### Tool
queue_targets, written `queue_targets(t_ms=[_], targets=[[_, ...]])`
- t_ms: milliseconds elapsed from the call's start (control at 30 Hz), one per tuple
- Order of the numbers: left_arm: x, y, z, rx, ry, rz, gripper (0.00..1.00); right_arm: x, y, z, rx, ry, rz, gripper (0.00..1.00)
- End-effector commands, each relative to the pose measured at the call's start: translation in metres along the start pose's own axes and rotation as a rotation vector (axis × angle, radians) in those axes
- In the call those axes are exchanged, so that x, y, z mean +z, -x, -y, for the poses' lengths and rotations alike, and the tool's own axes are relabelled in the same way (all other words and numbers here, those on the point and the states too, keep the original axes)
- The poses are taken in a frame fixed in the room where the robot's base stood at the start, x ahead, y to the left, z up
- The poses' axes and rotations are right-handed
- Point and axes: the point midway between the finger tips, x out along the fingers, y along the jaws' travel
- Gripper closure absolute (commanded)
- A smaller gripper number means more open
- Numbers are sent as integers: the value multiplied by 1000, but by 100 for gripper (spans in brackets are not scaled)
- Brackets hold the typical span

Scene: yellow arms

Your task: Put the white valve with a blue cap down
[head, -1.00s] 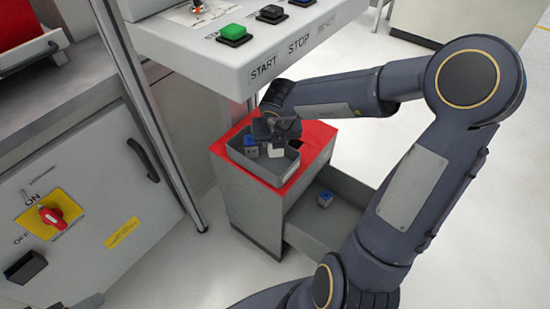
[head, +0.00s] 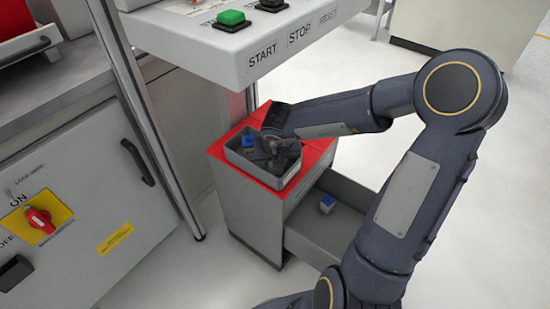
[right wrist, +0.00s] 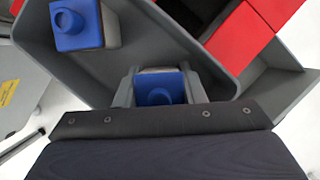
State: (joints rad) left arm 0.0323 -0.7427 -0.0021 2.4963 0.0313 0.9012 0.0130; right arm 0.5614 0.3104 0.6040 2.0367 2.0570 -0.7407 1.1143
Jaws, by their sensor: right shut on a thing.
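My right gripper (head: 281,150) is down at the grey tray (head: 238,163) on top of the red-topped cabinet. In the right wrist view the gripper (right wrist: 160,92) is shut on a white valve with a blue cap (right wrist: 159,88), inside the tray walls (right wrist: 105,82). Whether the held valve touches the tray floor I cannot tell; in the head view my gripper hides it. Another blue-capped valve (head: 246,142) stands in the tray's left part, and it also shows in the right wrist view (right wrist: 78,24). My left gripper is not in view.
The cabinet's drawer (head: 305,243) is open, with one more blue-capped valve (head: 326,204) in it. A control panel (head: 250,62) with START, STOP and RESET labels overhangs behind the cabinet. A metal post (head: 150,120) stands to the left.

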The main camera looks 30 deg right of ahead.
Motion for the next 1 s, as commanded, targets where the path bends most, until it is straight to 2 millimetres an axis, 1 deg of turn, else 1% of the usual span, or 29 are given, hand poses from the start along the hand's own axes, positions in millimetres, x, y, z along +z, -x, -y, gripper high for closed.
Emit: queue_targets(t_ms=[33,200,433,533,667,900,1000], targets=[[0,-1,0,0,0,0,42,-1,-2,0,0,1,0,63],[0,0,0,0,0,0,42,0,-1,0,0,1,0,42],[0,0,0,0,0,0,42,0,-1,0,0,0,0,42],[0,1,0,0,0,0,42,2,3,0,0,-1,1,42],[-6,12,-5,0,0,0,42,4,23,0,-1,0,3,42],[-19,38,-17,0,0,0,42,4,78,0,-2,0,4,42],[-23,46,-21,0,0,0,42,4,96,0,-1,1,2,42]])
